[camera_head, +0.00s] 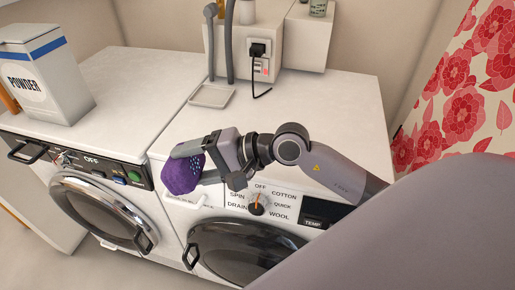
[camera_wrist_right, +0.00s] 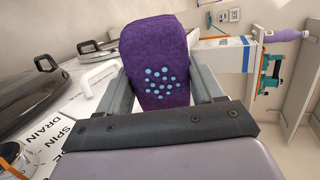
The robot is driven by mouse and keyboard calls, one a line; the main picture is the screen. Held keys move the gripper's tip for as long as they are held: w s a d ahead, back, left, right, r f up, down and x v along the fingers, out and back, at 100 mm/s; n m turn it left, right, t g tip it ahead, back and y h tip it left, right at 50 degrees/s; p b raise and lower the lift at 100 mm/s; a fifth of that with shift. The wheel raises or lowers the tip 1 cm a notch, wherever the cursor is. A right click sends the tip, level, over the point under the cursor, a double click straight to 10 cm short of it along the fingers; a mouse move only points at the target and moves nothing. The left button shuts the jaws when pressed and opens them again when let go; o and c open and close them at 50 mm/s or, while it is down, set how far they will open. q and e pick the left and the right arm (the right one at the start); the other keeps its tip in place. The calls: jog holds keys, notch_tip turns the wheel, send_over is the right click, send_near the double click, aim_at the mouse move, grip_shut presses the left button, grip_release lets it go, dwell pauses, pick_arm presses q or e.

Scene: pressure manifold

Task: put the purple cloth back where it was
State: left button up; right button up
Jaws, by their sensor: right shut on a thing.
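The purple cloth (camera_head: 181,174) has a patch of pale blue dots and is held in front of the right washing machine's upper front edge, near its white drawer handle. My right gripper (camera_head: 186,160) is shut on it. The right wrist view also shows the cloth (camera_wrist_right: 156,62) upright between the two fingers (camera_wrist_right: 158,85). In the head view part of the cloth is hidden behind the fingers. Whether it touches the machine cannot be told. My left gripper is not in view.
The right machine's top (camera_head: 310,110) is mostly clear, with a small white tray (camera_head: 212,96) and hoses at the back. A powder box (camera_head: 45,80) stands on the left machine. The dial (camera_head: 257,208) sits below my right wrist. A floral curtain (camera_head: 465,90) hangs at right.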

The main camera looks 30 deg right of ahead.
jog(key=shift+w+a+r+n+g+h, duration=0.4)
jog(key=shift+w+a+n+g+h, duration=0.1)
jog(key=shift+g, duration=0.6)
jog(key=shift+w+d+r+n+g+h+p, duration=0.25)
jog(key=shift+g+h+p, duration=0.2)
jog(key=shift+g+h, duration=0.3)
jog(key=d+r+m+g+h+p, duration=0.25)
jog(key=d+r+g+h, duration=0.4)
jog(key=d+r, duration=0.95)
jog(key=shift+t+h, duration=0.8)
jog(key=shift+h, duration=0.1)
jog(key=f, duration=0.5)
jog(key=d+f, duration=0.1)
jog(key=f, duration=0.9)
jog(key=shift+w+d+f+b, duration=0.15)
jog(key=shift+w+f+b, duration=0.05)
jog(key=shift+b, duration=0.15)
jog(key=shift+f, duration=2.7)
jog(key=o, duration=0.9)
jog(key=shift+o, duration=0.2)
